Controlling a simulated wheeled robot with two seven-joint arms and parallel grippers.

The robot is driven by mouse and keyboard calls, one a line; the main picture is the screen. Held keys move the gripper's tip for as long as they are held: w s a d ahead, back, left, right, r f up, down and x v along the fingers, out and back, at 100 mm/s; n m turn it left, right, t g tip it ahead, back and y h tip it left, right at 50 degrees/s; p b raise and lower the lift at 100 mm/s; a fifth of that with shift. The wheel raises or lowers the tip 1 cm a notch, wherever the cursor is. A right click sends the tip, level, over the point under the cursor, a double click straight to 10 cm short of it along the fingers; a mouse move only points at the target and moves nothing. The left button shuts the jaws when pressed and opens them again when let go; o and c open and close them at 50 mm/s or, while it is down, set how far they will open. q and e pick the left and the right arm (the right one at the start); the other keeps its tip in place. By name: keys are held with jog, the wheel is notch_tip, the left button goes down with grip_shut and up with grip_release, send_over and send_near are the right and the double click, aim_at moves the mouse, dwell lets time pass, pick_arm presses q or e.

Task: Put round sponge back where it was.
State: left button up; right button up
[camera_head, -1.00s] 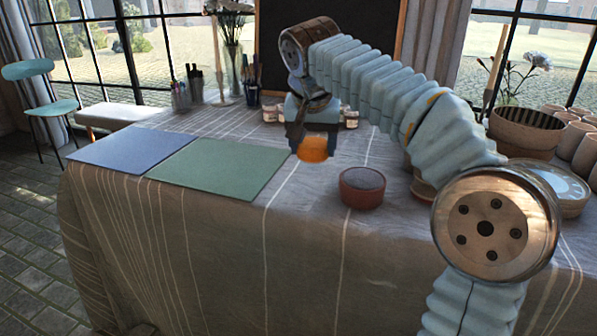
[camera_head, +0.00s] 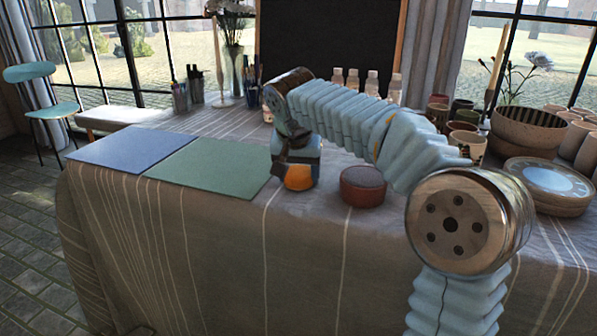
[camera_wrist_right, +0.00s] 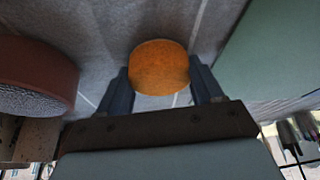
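The round sponge (camera_head: 299,179) is orange and sits low at the table, just right of the green mat (camera_head: 215,168). My right gripper (camera_head: 298,164) points down and is shut on it. In the right wrist view the sponge (camera_wrist_right: 159,68) lies between the two fingers of my right gripper (camera_wrist_right: 160,80), with both fingers against its sides. I cannot tell whether its underside touches the cloth. My left gripper is not in view.
A dark red round pot (camera_head: 362,187) stands close to the right of the sponge. A blue mat (camera_head: 125,148) lies left of the green one. Bowls (camera_head: 527,127), cups and stacked plates (camera_head: 548,180) fill the right side. The front strip of cloth is clear.

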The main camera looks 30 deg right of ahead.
jog(key=o, duration=0.5)
jog(key=shift+c, duration=0.2)
jog(key=shift+r, duration=0.25)
jog(key=p+v, duration=0.2)
jog(key=v, duration=0.9)
jog(key=shift+s+r+p, duration=0.15)
jog(key=shift+r+p, duration=0.2)
jog(key=shift+a, duration=0.1)
